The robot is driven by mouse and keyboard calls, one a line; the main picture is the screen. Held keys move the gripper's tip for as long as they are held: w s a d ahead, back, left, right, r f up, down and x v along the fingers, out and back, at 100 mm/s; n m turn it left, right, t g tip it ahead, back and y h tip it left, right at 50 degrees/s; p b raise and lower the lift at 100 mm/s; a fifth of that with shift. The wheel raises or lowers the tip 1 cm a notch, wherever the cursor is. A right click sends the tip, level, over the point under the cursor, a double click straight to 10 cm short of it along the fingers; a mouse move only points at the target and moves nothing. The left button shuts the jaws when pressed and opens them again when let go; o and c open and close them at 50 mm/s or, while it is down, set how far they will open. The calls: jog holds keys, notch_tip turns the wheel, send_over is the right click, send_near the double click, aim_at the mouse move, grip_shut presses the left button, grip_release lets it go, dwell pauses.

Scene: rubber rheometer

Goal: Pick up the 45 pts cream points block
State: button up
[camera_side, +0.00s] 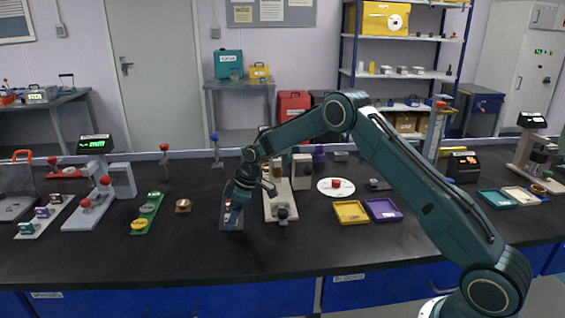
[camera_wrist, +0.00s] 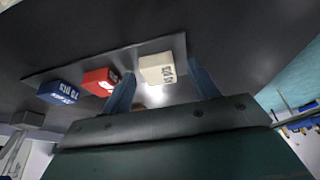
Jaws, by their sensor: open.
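The cream points block (camera_wrist: 157,69) sits on a grey plate (camera_wrist: 60,72) in the wrist view, its printed label facing sideways. A red block (camera_wrist: 101,81) and a blue block marked 70 pts (camera_wrist: 59,92) stand in a row to its left. My gripper (camera_wrist: 161,76) is open, with one blue finger on each side of the cream block. I cannot tell whether the fingers touch it. In the side view my gripper (camera_side: 236,200) is low over the small plate (camera_side: 231,226), and the cream block cannot be made out there.
A pale stand with a dark knob (camera_side: 283,212) is close to the right of my gripper. A brown round piece (camera_side: 183,205) and a green strip (camera_side: 147,213) lie to the left. Yellow (camera_side: 351,212) and purple (camera_side: 383,210) trays lie to the right. The front bench strip is clear.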

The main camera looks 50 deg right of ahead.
dwell(0.3)
jog(key=c, duration=1.1)
jog(key=shift+r, duration=0.1)
notch_tip(320, 180, up, 20)
jog(key=shift+f, duration=0.1)
dwell(0.5)
